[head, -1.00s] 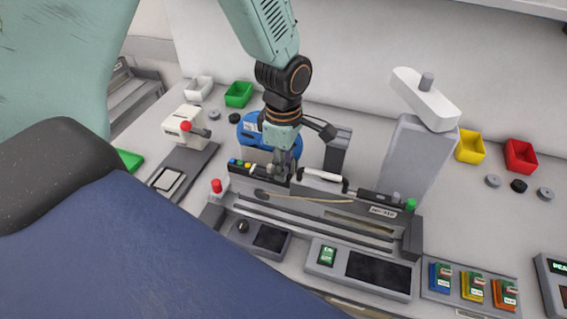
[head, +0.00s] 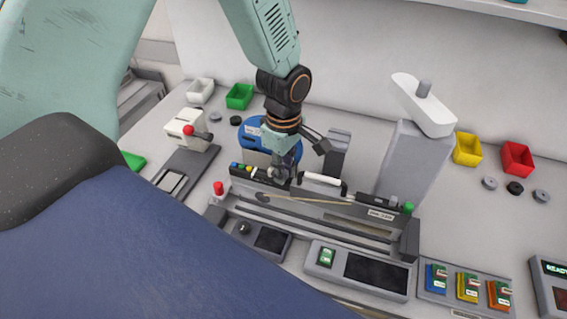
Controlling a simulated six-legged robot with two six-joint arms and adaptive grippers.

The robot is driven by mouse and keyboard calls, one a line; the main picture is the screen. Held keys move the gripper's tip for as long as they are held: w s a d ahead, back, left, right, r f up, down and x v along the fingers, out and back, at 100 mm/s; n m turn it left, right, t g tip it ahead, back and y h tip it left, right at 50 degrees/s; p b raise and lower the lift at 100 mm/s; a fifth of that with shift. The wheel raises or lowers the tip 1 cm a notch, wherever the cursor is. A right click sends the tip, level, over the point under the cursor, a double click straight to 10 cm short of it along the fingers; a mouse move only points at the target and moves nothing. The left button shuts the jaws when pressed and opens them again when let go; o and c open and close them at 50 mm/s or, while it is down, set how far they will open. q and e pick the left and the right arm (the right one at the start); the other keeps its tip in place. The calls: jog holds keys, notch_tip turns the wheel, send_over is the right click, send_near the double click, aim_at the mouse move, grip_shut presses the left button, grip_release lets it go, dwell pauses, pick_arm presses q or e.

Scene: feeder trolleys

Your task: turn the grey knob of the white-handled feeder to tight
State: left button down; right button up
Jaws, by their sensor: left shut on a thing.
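The white-handled feeder (head: 340,200) is a long dark and grey unit lying across the bench fixture. Its white handle (head: 322,180) shows just right of my left gripper (head: 284,176). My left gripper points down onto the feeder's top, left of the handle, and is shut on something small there. This is likely the grey knob, which the fingers hide, so I cannot see its setting. A tan strip (head: 310,198) runs along the feeder's front side. My right gripper is not in view.
A blue reel (head: 252,129) stands behind the gripper, beside a grey upright block (head: 337,153). A tall grey post with a white top (head: 412,150) stands right of it. A red button (head: 219,188) and a green one (head: 408,208) flank the fixture.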

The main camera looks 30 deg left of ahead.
pick_arm(q)
jog(key=shift+w+r+m+p, duration=0.1)
jog(key=shift+m+p, duration=0.65)
jog(key=shift+m, duration=0.65)
jog(key=c, duration=1.2)
grip_release()
notch_tip(320, 180, up, 12)
jog(key=shift+f, duration=0.1)
